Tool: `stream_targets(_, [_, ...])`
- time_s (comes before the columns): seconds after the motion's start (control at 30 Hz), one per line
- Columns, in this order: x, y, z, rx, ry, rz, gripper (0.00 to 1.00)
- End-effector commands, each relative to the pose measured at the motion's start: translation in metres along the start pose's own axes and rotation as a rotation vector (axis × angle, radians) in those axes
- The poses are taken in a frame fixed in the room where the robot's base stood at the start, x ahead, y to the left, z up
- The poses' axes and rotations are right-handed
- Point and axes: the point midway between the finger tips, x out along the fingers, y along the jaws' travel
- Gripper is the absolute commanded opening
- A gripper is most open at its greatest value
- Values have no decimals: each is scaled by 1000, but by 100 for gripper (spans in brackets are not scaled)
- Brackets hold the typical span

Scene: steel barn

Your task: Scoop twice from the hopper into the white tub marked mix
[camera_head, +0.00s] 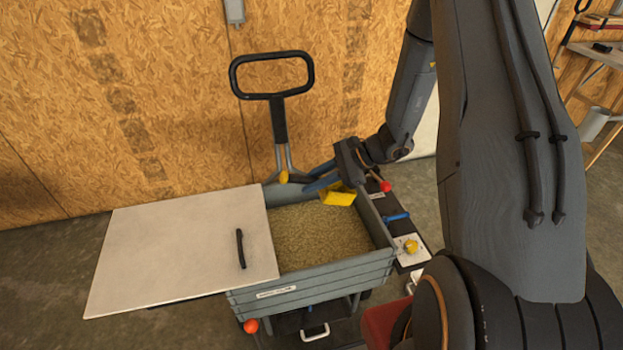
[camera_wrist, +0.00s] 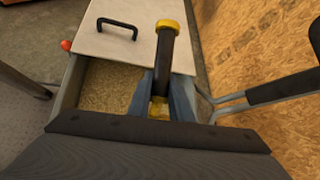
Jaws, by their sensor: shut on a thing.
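The hopper (camera_head: 312,272) is a grey slatted bin holding tan, grainy feed (camera_head: 318,238); its feed also shows in the wrist view (camera_wrist: 112,88). My gripper (camera_head: 322,184) is at the hopper's back right corner. In the wrist view its blue-grey fingers (camera_wrist: 162,98) are shut on the black handle of a yellow scoop (camera_wrist: 167,50). The yellow scoop bowl (camera_head: 338,196) is over the back right part of the feed. I cannot tell whether it touches the feed or holds any. No white tub marked mix can be made out in either view.
A pale lid (camera_head: 180,245) with a black handle lies to the left, leaving the hopper's right part open. A black push handle (camera_head: 272,75) rises behind, near the wooden wall. A panel with a yellow knob (camera_head: 410,246) is along the right side. A red ball (camera_head: 251,326) is at the front.

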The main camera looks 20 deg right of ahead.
Motion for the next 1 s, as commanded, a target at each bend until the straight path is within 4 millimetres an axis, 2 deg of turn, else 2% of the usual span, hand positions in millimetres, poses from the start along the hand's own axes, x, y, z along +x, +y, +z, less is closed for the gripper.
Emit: stream_targets(1.0, [44, 18, -59, 1, 0, 0, 0])
